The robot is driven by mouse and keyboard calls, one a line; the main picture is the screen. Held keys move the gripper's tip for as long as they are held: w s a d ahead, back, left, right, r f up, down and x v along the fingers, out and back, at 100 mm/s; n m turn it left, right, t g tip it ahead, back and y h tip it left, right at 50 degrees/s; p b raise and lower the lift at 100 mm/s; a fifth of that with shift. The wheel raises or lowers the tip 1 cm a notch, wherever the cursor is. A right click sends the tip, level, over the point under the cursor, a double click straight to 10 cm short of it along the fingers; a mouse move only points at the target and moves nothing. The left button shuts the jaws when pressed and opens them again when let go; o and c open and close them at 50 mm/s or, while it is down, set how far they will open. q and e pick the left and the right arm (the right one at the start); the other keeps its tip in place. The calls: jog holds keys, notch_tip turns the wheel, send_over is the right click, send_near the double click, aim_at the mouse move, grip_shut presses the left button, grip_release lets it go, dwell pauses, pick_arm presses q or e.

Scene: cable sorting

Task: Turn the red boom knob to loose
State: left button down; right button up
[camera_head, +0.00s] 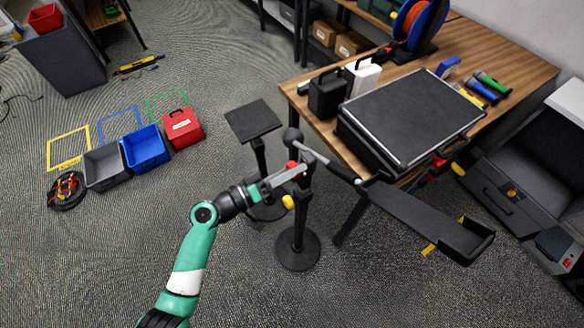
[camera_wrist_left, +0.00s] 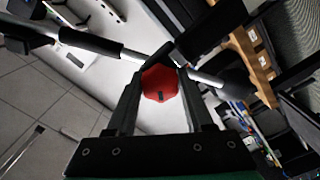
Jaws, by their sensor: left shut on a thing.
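The red boom knob (camera_head: 292,165) is at the top of a black stand (camera_head: 298,228), beside the boom. In the left wrist view the knob (camera_wrist_left: 159,82) is a red, roughly octagonal face with a small dark mark near its lower edge. My left gripper (camera_head: 296,174) reaches the knob from the left and is shut on it, with one finger on each side in the wrist view. The boom (camera_head: 335,169) slopes down right to a long black tray (camera_head: 430,220). I cannot read the knob's loose or tight setting. My right gripper is not in view.
A yellow knob (camera_head: 288,202) sits lower on the stand. Another black stand with a square top (camera_head: 252,120) is close behind. A wooden table (camera_head: 520,70) with a large black case (camera_head: 411,119) is at right. Grey, blue and red containers lie at left on open floor.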

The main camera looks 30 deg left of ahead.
pick_arm(q)
jog(key=n+p, duration=0.1)
jog(key=n, duration=0.3)
jog(key=shift+n+p, duration=0.55)
jog(key=shift+n, duration=1.15)
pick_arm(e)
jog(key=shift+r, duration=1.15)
pick_arm(q)
jog(key=shift+c, duration=1.5)
grip_release()
jog(key=shift+f, duration=0.1)
jog(key=shift+s+a, duration=0.1)
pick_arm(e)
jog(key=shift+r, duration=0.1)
